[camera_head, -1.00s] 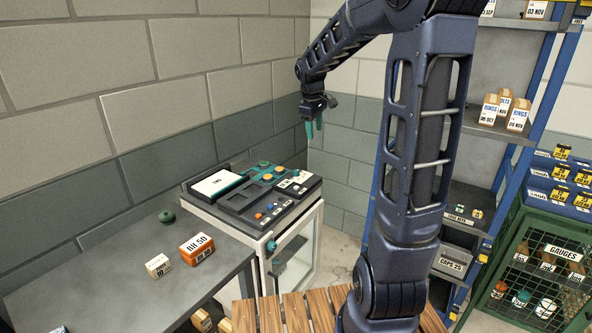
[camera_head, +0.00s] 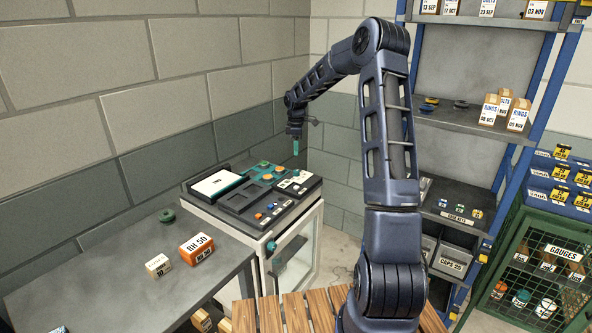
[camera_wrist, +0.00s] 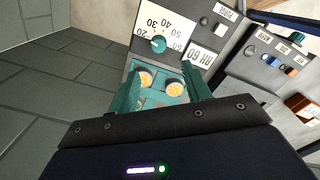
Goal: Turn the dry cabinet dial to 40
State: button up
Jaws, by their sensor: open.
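The dry cabinet (camera_head: 310,238) is a white-framed case with a dark top, left of centre. In the wrist view, its dial (camera_wrist: 158,46) is a teal knob on a white scale plate marked 20 to 60. Its pale pointer mark appears to face left, towards the 20 end, though it is small. A plate reading RH 60 (camera_wrist: 197,53) lies beside the scale. My gripper (camera_head: 296,147) hangs above the back of the cabinet top. In the wrist view, my gripper (camera_wrist: 161,76) is open, its teal fingers apart and empty, with the dial beyond the fingertips.
A teal tray (camera_wrist: 160,85) with round orange-topped pieces shows between the fingers. A grey table (camera_head: 115,260) with an orange box (camera_head: 196,249) stands left. A blue-framed shelf (camera_head: 470,120) stands right and walls close behind. The air around the gripper is free.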

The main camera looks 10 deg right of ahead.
aim_at(296, 171)
notch_tip(296, 171, down, 11)
jog(key=shift+w+f, duration=0.1)
jog(key=shift+w, duration=0.05)
dwell(0.5)
jog(key=c, duration=1)
